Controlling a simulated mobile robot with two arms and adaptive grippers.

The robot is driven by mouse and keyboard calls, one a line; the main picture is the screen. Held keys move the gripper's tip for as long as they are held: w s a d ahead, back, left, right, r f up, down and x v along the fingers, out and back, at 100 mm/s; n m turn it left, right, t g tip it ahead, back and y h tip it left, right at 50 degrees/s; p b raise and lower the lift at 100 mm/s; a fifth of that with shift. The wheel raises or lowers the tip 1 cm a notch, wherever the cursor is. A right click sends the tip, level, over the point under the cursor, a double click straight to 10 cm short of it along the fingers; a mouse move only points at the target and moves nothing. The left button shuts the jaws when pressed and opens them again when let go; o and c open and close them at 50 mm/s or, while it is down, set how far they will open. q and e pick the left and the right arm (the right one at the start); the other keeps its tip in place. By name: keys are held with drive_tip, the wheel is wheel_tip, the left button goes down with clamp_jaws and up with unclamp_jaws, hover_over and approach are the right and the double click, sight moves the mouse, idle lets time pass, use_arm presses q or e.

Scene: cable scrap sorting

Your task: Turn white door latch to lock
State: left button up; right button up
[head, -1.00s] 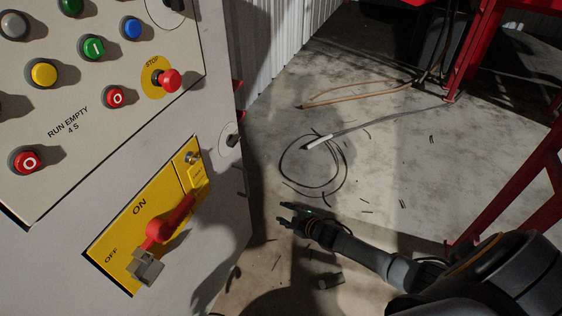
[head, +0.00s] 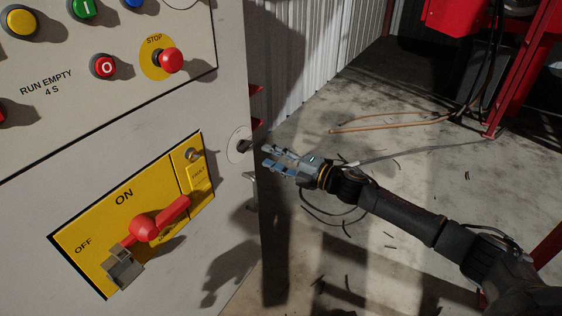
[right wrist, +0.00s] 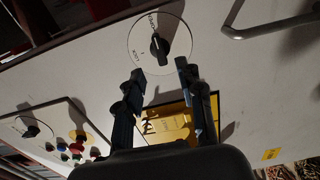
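The white door latch is a round white disc with a black knob (head: 240,145) at the right edge of the cabinet front in the head view. In the right wrist view the latch (right wrist: 160,46) shows face on, with lettering around its black knob. My right gripper (head: 266,158) is open and empty, just right of the latch. In the right wrist view its two fingers (right wrist: 160,72) stand apart, on either side below the knob, with the knob between their lines. I see no clear contact. My left gripper is in neither view.
A yellow ON/OFF panel (head: 80,225) with a red rotary handle (head: 150,225) lies left of the latch. A red STOP button (head: 170,61) is above. A metal handle bar (right wrist: 275,27) sticks out nearby. Cable scraps lie on the open floor at right.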

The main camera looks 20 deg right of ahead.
sight(248, 148)
drive_tip(key=x, duration=0.3)
drive_tip(key=shift+w+a, duration=0.2)
drive_tip(key=shift+x, duration=1.55)
drive_tip(key=shift+w+a, duration=0.1)
drive_tip(key=shift+w, duration=0.05)
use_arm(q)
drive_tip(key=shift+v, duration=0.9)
use_arm(e)
clamp_jaws()
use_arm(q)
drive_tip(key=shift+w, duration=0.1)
